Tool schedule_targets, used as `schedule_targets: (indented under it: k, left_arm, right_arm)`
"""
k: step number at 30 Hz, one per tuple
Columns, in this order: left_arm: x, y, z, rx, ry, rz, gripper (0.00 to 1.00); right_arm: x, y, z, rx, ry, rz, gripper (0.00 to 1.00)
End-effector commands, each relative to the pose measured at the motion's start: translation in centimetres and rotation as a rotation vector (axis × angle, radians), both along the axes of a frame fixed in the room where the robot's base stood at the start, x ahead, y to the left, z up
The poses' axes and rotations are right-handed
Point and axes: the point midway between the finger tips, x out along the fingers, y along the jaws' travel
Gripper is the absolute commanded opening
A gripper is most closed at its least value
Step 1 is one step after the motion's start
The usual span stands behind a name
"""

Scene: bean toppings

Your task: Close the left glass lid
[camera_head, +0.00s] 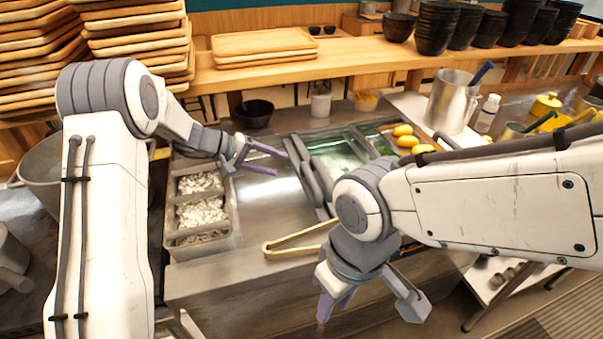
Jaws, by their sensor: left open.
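The left glass lid (337,156) shows as a greenish pane in a metal frame at the counter's middle, right of my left gripper. Its exact angle is hard to tell. Dark rounded bars (307,172) run along its left side. My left gripper (272,160) is open and empty, its purple fingers pointing right toward these bars, with a small gap visible. My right gripper (337,302) hangs low in front of the counter, away from the lid.
A tray of pale toppings (201,213) lies below my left gripper. Wooden tongs (297,240) lie at the counter's front. Yellow items (405,141) and a metal pitcher (450,101) stand to the right. Bare steel (268,205) lies between tray and lid.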

Motion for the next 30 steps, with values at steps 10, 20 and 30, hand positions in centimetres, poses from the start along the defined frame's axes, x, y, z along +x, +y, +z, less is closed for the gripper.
schedule_targets:
  k: [10, 20, 30]
  left_arm:
    - [1.4, -5.2, -3.3, 0.001, 0.006, -0.006, 0.59]
    - [2.3, -7.6, -5.1, 0.002, 0.003, -0.005, 0.59]
    - [2.3, -7.7, -5.2, 0.003, 0.003, -0.003, 0.29]
  right_arm:
    - [0.0, 0.0, 2.0, 0.000, 0.000, 0.000, 0.36]
    - [0.0, 0.0, 2.7, 0.000, 0.000, 0.000, 0.36]
    - [0.0, 0.0, 2.7, 0.000, 0.000, 0.000, 0.36]
